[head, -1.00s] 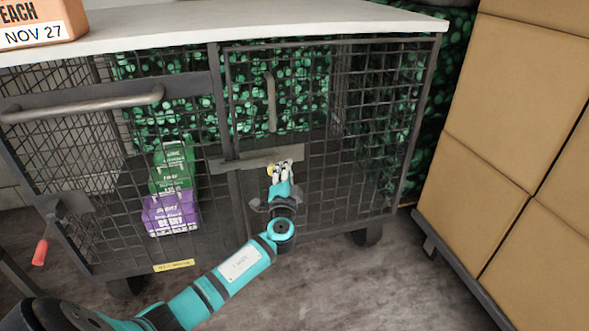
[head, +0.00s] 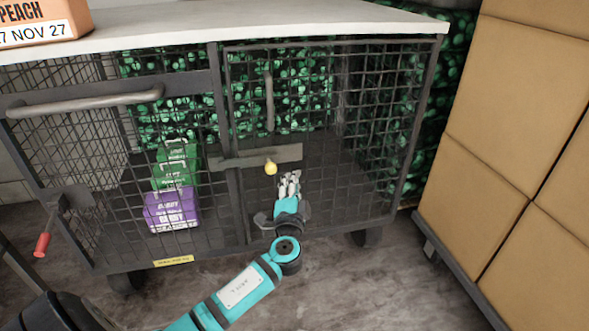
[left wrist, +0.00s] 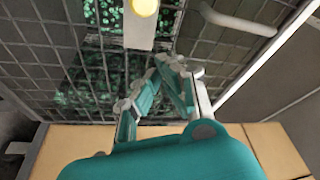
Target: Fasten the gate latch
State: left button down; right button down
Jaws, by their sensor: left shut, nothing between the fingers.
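The gate (head: 330,165) is a dark wire mesh panel on the right half of a cage cart, and it looks closed against the middle post (head: 222,110). The latch is a flat grey horizontal bar (head: 230,161) that reaches from the post across the gate's left edge. Its yellow knob (head: 271,168) hangs near the bar's middle; it also shows at the top of the left wrist view (left wrist: 145,7). My left gripper (head: 290,176) is shut and empty, just below and right of the knob, apart from it. My right gripper is not in view.
A vertical handle (head: 269,100) is on the gate above the bar. Green and purple boxes (head: 172,210) sit inside the left half of the cage. A stack of tan cartons (head: 505,130) stands at the right. Grey floor is open in front.

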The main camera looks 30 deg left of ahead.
pick_arm(q)
jog(key=shift+v, duration=1.15)
